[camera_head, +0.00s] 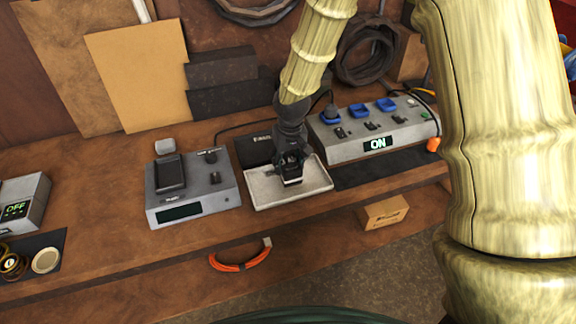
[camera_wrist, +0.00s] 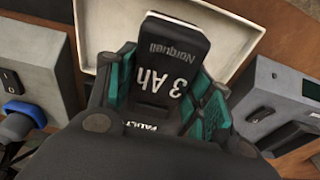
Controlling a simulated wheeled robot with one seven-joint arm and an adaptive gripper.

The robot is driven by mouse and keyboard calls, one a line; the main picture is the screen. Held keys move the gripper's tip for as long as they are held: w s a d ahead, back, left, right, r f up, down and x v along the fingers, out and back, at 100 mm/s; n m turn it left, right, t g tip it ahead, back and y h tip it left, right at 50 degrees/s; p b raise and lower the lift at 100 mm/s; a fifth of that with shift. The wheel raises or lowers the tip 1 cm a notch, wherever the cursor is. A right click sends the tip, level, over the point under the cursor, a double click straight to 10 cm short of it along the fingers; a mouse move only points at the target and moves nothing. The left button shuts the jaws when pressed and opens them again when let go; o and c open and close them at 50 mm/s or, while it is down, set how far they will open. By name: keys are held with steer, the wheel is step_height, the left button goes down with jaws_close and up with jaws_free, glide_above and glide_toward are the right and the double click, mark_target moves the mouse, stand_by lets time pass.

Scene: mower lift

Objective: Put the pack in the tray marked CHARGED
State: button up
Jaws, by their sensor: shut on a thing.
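My gripper (camera_head: 291,170) is shut on a dark pack (camera_head: 292,181) over the pale, shallow tray (camera_head: 262,199). In the wrist view the pack (camera_wrist: 172,52) is black, with "Norquell" and "3 Ah" in pale print, between the green-edged fingers. The tray's pale floor and rim (camera_wrist: 232,28) show beyond it. I cannot tell whether the pack touches the tray floor. A dark plate (camera_head: 256,150) behind the tray bears lettering, partly hidden by my gripper and not readable. Small letters like "FAULT" show below the pack in the wrist view; I cannot tell what bears them.
A grey device with a dark screen (camera_head: 194,207) stands left of the tray. A grey unit reading "ON" (camera_head: 350,150), with blue sockets, stands on the right. A box reading "OFF" (camera_head: 25,195) is far left. An orange cable (camera_head: 240,264) and a small carton (camera_head: 384,212) lie in front.

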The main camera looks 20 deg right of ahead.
mark_target(290, 163)
steer(key=shift+f+p, duration=0.75)
steer(key=shift+f, duration=0.95)
steer(key=shift+f, duration=0.15)
steer(key=o, duration=1.5)
steer(key=shift+s+r+b, duration=0.25)
steer(key=shift+r+b, duration=0.15)
steer(key=shift+r, duration=1.65)
steer(key=shift+s+r+b, duration=0.2)
steer(key=shift+r+b, duration=0.25)
steer(key=shift+r, duration=1.55)
steer(key=shift+s+r+b, duration=0.25)
steer(key=shift+r+b, duration=0.15)
steer(key=shift+r, duration=1.65)
